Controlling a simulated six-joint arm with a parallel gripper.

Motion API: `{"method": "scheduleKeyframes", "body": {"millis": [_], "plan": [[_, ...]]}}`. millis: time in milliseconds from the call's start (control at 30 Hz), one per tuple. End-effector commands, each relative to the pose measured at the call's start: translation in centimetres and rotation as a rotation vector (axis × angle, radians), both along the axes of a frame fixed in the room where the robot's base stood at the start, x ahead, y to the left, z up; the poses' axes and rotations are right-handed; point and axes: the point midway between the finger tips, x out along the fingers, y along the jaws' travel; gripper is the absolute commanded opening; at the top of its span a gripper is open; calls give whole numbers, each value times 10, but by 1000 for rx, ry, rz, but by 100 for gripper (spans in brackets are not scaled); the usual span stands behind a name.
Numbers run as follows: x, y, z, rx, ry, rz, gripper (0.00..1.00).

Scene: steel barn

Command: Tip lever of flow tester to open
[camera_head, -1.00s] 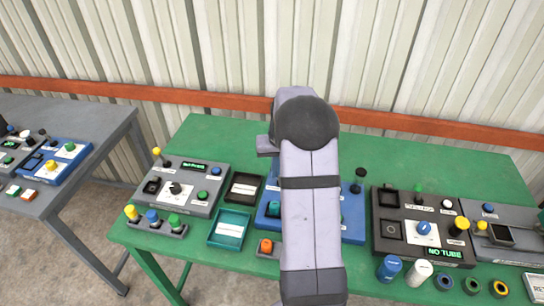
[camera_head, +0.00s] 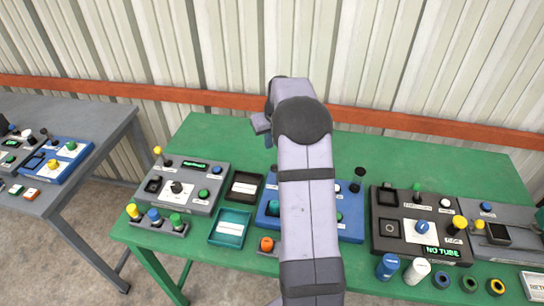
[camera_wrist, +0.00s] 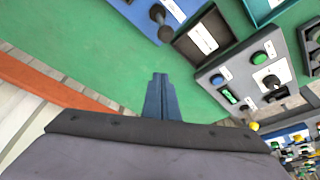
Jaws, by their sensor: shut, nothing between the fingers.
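My gripper (camera_head: 262,126) is held over the back of the green table, mostly hidden by my arm in the head view. In the wrist view its blue fingers (camera_wrist: 158,97) are together and empty, above bare green surface. A blue device (camera_head: 350,222) stands under my arm, partly covered. The wrist view shows its edge and a black-knobbed lever (camera_wrist: 160,18), apart from my fingers. A grey device (camera_head: 205,203) to the left has a black dial, a lit display and a yellow-knobbed lever (camera_head: 158,152). Labels are too small to tell which is the flow tester.
A black tray (camera_head: 243,199) and teal tray (camera_head: 212,237) lie between the two devices. A dark device (camera_head: 378,246) reading "NO TUBE" stands to the right, with bottles and rings in front. The green table's back strip (camera_head: 400,160) is clear.

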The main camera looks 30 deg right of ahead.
Motion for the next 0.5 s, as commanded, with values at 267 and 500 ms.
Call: {"method": "scheduleKeyframes", "body": {"millis": [267,500], "plan": [[15,-3,-44,1,4,1,0],[10,-2,-59,0,0,-1,0]]}}
